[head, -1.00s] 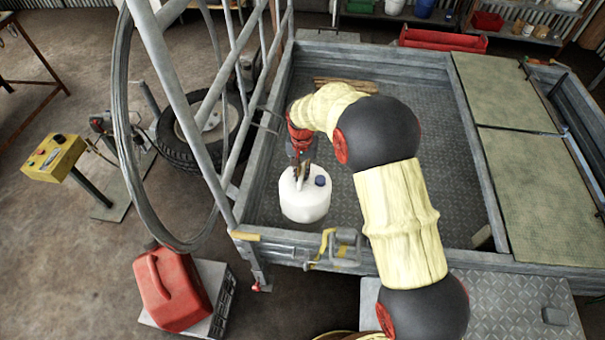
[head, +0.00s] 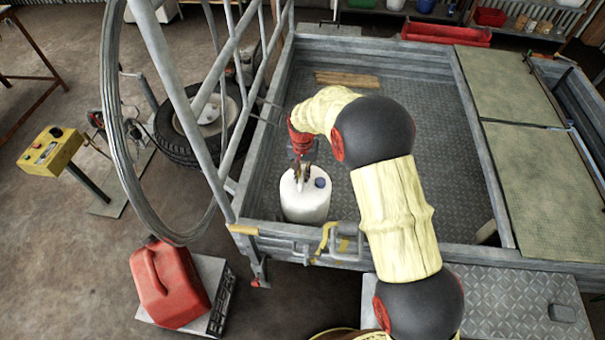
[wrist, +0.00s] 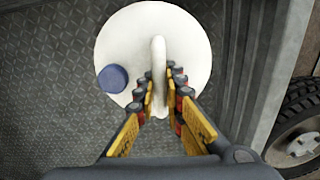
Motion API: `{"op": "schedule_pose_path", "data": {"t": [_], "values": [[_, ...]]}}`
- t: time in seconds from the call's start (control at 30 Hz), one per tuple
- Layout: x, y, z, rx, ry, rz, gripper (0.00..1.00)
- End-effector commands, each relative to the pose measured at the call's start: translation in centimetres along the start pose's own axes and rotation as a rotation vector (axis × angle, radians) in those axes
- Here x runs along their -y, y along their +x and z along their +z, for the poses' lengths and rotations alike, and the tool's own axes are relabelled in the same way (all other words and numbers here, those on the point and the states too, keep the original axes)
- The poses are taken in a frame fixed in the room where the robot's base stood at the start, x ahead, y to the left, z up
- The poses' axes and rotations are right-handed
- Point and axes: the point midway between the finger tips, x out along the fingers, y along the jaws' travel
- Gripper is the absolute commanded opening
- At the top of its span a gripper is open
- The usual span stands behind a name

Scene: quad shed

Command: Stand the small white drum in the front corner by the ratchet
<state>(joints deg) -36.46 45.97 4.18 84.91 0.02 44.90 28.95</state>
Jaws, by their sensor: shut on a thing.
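The small white drum (head: 305,197) with a blue cap is in the front left corner area of the grey trailer bed (head: 420,115) in the head view. It looks upright; I cannot tell whether its base touches the floor. My gripper (head: 302,170) is above it, shut on its top handle. In the wrist view the gripper (wrist: 160,95) has its fingers on both sides of the handle of the white drum (wrist: 185,35). The yellow ratchet strap (head: 327,240) lies over the front wall, just right of the drum. My arm hides part of the bed.
A barred metal frame (head: 195,95) rises at the bed's left side. The bed's side wall (wrist: 262,70) is close beside the drum in the wrist view. Wooden pieces (head: 345,79) lie at the back. A red jerrycan (head: 170,283) stands outside. The middle of the bed is clear.

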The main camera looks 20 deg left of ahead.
Motion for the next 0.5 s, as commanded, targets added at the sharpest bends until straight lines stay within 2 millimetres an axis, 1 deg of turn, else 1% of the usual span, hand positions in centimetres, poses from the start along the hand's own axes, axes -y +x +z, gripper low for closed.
{"op": "schedule_pose_path", "data": {"t": [0.3, 0.5], "values": [[0.0, 2.3, 0.0, 0.0, 0.0, 0.0, 0.0], [0.0, 3.4, -0.1, -0.001, 0.0, 0.0, 0.0]]}}
